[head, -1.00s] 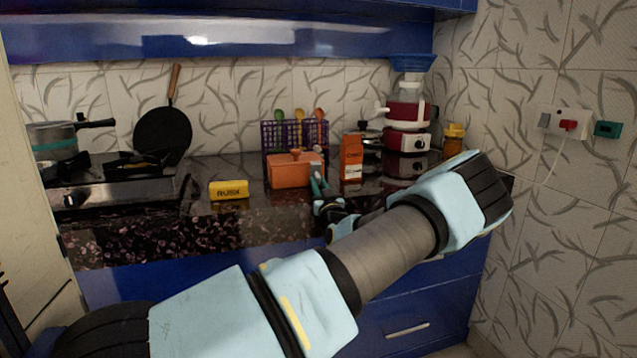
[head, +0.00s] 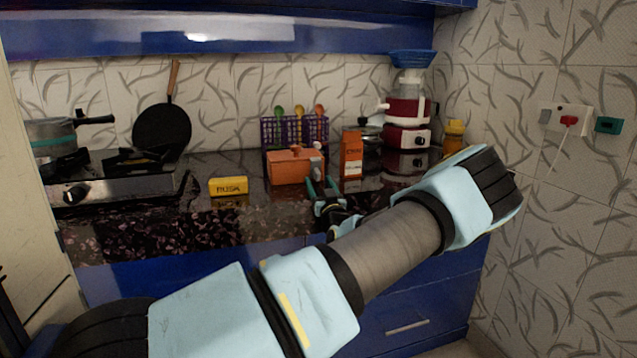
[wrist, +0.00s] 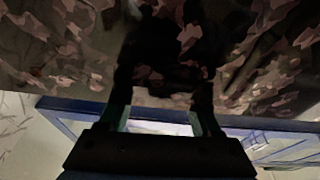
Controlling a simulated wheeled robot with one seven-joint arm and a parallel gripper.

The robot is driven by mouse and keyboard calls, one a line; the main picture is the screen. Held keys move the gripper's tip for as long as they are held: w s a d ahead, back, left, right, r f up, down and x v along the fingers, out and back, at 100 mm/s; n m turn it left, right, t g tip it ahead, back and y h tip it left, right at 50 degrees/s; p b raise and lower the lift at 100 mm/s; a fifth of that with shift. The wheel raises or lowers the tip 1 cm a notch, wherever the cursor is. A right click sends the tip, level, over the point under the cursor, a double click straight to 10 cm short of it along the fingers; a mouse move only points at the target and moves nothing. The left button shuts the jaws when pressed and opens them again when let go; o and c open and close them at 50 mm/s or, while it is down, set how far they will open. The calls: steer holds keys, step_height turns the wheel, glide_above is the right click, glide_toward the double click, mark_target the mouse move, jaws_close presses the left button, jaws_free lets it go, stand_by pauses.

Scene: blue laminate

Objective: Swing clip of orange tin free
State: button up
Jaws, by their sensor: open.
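The orange tin (head: 290,168) stands on the dark counter in the head view, in front of a purple rack. It has a small orange knob on its lid and a grey clip (head: 316,162) at its right end. My gripper (head: 322,184) is open and empty, close to the tin's front right corner, just below the clip. I cannot tell whether it touches the tin. In the wrist view the open fingers (wrist: 163,112) point over the speckled counter and its front edge; the tin and clip are not in that view.
A yellow box (head: 228,186) lies left of the tin. An orange carton (head: 352,155) stands close on the right. The purple rack (head: 268,133) with spoons is behind. A stove (head: 110,185) is at left, a red mixer (head: 405,138) at right. The counter between stove and yellow box is clear.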

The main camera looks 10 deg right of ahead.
steer(key=shift+b+v, duration=0.4)
steer(key=shift+v, duration=2.2)
steer(key=shift+d, duration=0.1)
steer(key=a+b+v, duration=0.1)
steer(key=b+v, duration=0.1)
steer(key=v, duration=0.8)
steer(key=shift+s+d, duration=0.4)
steer(key=shift+d, duration=0.1)
steer(key=shift+f, duration=0.1)
steer(key=a+f+n+g+p, duration=0.2)
steer(key=a+f+g+p, duration=0.3)
steer(key=a+g, duration=0.65)
steer(key=s+a+r+m+g+h+p, duration=0.1)
steer(key=s+a+r+g, duration=0.3)
steer(key=s, duration=0.5)
steer(key=s+a+r+m+g+h+p, duration=0.1)
steer(key=s+a+r+m+g+p, duration=0.2)
steer(key=s+a+r, duration=0.5)
step_height(320, 180, up, 3)
steer(key=shift+s+f+g+p, duration=0.2)
steer(key=shift+s+g+p, duration=0.25)
steer(key=shift+s+p, duration=0.1)
